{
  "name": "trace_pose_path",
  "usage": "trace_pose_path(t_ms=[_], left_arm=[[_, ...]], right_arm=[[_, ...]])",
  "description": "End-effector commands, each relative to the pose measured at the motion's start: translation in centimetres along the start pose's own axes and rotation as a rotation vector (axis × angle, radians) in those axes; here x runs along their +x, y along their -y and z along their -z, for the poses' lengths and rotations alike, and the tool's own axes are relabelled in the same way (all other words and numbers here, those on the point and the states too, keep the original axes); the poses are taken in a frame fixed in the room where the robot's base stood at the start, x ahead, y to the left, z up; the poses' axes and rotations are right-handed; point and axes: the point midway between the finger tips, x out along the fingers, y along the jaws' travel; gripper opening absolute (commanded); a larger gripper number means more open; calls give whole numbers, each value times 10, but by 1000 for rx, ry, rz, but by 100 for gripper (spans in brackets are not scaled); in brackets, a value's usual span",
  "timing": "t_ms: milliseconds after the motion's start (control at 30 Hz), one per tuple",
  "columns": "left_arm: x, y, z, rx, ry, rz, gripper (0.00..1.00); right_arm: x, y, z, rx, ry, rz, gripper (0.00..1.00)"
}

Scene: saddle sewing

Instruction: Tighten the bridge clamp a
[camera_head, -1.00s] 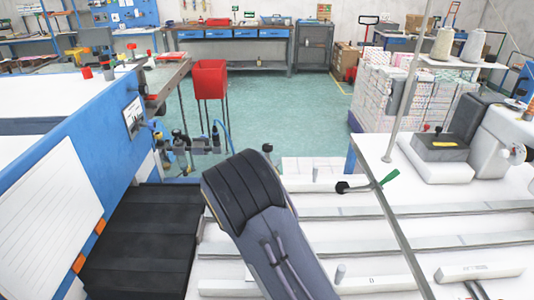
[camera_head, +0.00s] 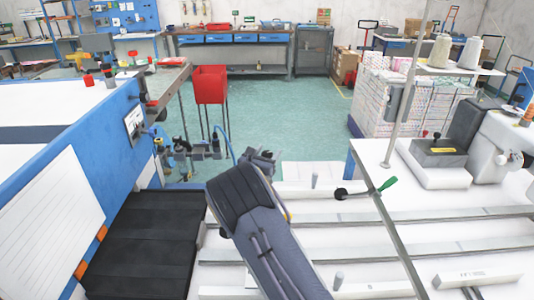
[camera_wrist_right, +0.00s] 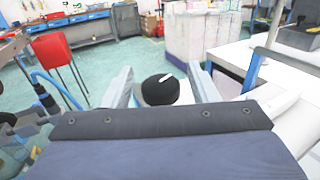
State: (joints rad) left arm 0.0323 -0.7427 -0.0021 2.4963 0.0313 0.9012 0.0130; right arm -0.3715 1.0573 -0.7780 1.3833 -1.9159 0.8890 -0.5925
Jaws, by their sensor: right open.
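My right gripper (camera_wrist_right: 160,72) is open, its two pale fingers spread on either side of a round black knob (camera_wrist_right: 160,90) with a white mark on top. The knob shows between the fingers in the right wrist view, and I see no grip on it. I take it for the knob of bridge clamp a, but no letter on it can be read. In the head view my right gripper (camera_head: 263,158) shows partly past the end of my dark arm link, which hides the knob there. My left gripper is not in view.
A red bin (camera_head: 210,84) stands beyond, on open green floor.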

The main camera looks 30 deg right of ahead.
Motion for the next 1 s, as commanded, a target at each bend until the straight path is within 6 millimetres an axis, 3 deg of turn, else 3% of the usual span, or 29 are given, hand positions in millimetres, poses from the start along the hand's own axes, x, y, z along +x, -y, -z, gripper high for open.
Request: trace_pose_path(t_ms=[33, 367, 667, 1000], left_arm=[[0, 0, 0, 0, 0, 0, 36], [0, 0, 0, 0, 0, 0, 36], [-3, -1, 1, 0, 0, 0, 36], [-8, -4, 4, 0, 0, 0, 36]], right_arm=[[0, 0, 0, 0, 0, 0, 54], [0, 0, 0, 1, -1, 0, 11], [-1, -1, -1, 1, -1, 42, 11], [0, -1, 1, 4, -1, 268, 11]])
